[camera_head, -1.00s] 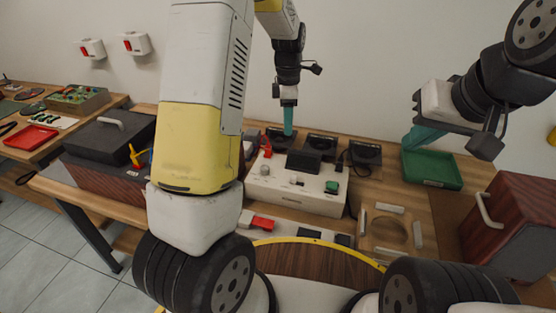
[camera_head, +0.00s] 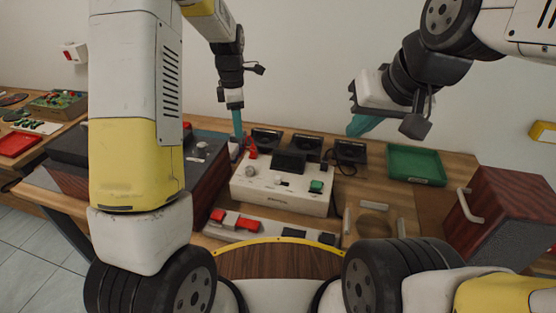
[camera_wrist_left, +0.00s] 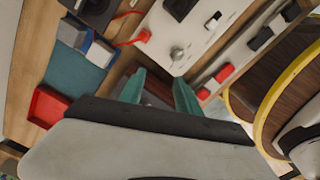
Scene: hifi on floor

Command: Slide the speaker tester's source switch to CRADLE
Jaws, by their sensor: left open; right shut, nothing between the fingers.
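The speaker tester (camera_head: 268,197) is a white box on the bench, with a round knob, a black cradle (camera_head: 289,161) and a green button (camera_head: 316,186). A small switch sits on its top, too small to read its position; a small dark-and-white control also shows in the left wrist view (camera_wrist_left: 213,20). My left gripper (camera_head: 237,122) is above the tester's back left corner, apart from it. In the left wrist view its teal fingers are spread and empty, beside the knob (camera_wrist_left: 178,52). My right gripper (camera_head: 362,125) is shut and empty, above the bench at the back right.
Black speaker units (camera_head: 266,138) stand behind the tester. A green tray (camera_head: 415,178) and a wooden cabinet with a handle (camera_head: 512,212) are at the right. A strip with red and black blocks (camera_head: 224,219) lies in front. A dark-lidded case (camera_head: 204,146) stands left.

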